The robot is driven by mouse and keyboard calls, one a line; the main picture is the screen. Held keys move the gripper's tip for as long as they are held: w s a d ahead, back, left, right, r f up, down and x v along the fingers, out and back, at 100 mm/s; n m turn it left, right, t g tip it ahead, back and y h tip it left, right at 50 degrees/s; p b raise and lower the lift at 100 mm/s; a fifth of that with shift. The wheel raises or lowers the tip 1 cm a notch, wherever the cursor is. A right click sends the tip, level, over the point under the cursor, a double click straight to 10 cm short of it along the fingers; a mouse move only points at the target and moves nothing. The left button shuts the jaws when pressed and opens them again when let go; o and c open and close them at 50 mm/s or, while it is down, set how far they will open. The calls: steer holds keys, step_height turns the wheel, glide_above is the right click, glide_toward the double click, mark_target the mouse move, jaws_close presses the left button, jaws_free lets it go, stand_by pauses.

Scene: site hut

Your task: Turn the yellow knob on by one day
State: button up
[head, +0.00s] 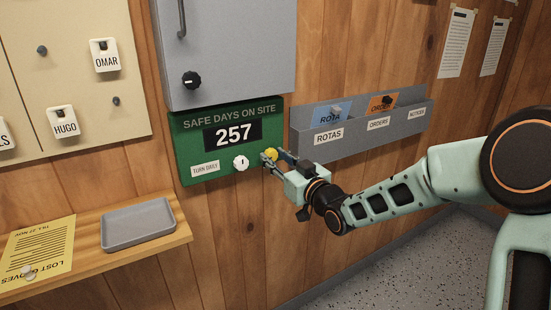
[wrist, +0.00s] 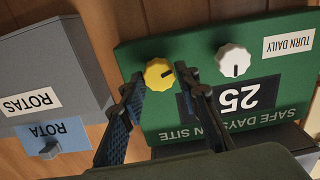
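The yellow knob (head: 271,154) is at the lower right of the green "SAFE DAYS ON SITE" board (head: 187,122), whose display (head: 233,134) reads 257. In the wrist view, which is upside down, the yellow knob (wrist: 158,74) has a dark mark pointing right and slightly up. My gripper (head: 268,156) is at the knob. In the wrist view my gripper (wrist: 157,76) is open, one fingertip on each side of the knob, with a small gap showing at the left. I cannot tell whether the right fingertip touches. A finger hides part of the display there.
A white knob (head: 241,163) sits just left of the yellow one, beside a "TURN DAILY" label (head: 205,169). A grey cabinet (head: 229,50) with a black knob (head: 191,80) is above. A grey document rack (head: 360,131) is close on the right. A shelf with a grey tray (head: 139,222) is lower left.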

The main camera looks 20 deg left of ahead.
steer(key=shift+o, duration=1.4)
steer(key=v, duration=1.2)
